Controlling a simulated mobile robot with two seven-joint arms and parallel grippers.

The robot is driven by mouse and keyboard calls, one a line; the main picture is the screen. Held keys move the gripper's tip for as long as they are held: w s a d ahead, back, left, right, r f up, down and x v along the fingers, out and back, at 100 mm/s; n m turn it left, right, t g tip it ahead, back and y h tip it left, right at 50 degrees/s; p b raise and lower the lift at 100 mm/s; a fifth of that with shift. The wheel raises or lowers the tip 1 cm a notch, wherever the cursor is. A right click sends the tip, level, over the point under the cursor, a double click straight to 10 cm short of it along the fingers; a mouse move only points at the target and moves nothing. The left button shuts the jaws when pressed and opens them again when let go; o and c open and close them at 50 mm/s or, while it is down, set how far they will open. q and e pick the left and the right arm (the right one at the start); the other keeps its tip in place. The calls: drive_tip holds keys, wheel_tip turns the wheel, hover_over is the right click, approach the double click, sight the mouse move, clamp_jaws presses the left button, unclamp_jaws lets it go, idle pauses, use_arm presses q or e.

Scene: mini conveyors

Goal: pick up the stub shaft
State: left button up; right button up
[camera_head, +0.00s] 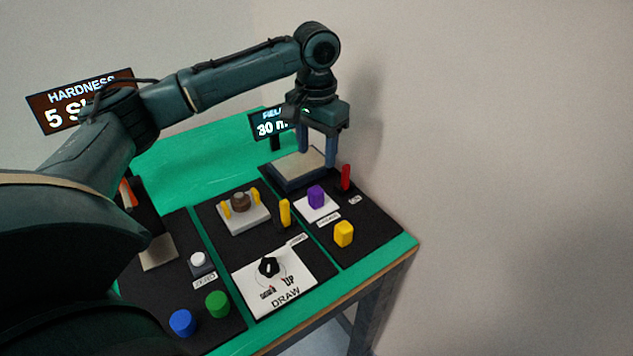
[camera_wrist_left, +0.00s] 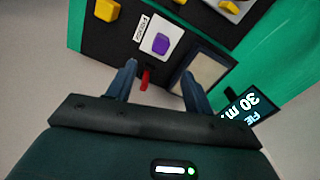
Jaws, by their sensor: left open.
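No part is labelled as the stub shaft. A short brown-grey cylinder (camera_head: 240,200) stands on a light grey block between two yellow posts in the head view; it could be the shaft, but I cannot tell for sure. My left gripper (camera_head: 317,160) is open and empty, fingers pointing down, above and near the blue-framed pad (camera_head: 297,167), to the right of and beyond the cylinder. In the left wrist view the open fingers (camera_wrist_left: 159,68) have a red upright piece (camera_wrist_left: 145,79) showing between them, with no contact visible. My right gripper is out of view.
A purple block (camera_head: 316,196) sits on a white plate, with a yellow block (camera_head: 344,234) in front. A yellow piece (camera_head: 285,212) stands beside the grey block. A DRAW dial panel (camera_head: 275,283), blue button (camera_head: 182,322) and green button (camera_head: 217,304) are nearer. A wall borders the right.

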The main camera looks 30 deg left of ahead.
sight(315, 190)
use_arm(q)
wheel_tip(315, 190, down, 13)
drive_tip(key=shift+r, duration=0.15)
idle(0.5)
drive_tip(key=shift+s, duration=0.1)
